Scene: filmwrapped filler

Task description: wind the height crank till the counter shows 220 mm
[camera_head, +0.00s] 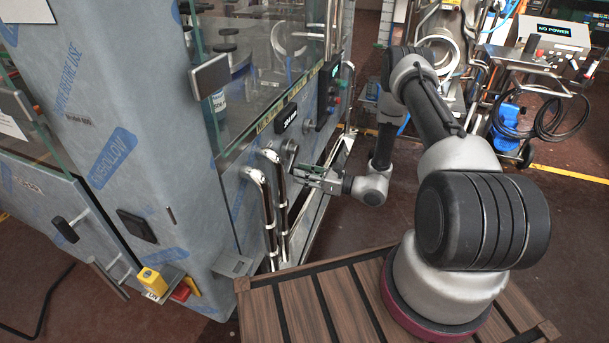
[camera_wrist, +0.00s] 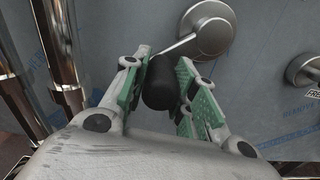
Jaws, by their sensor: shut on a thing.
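The height crank shows in the wrist view as a round metal hub (camera_wrist: 208,29) on the film-covered panel, with a thin arm running to a black knob (camera_wrist: 161,84). My gripper (camera_wrist: 162,88) has its green-padded fingers on both sides of the knob and is shut on it. In the head view my gripper (camera_head: 318,177) reaches the machine's front beside the chrome pipes. A small black counter display (camera_head: 286,117) sits on the machine's edge above the crank area; its digits are too small to read. The crank is mostly hidden there by my gripper and the pipes.
Two chrome pipes (camera_head: 267,200) stand close to the left of my gripper. Another metal knob (camera_wrist: 304,70) is right of the hub. A wooden slatted platform (camera_head: 290,310) lies under my arm. A cart with a "NO POWER" box (camera_head: 552,32) and cables stands at the back right.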

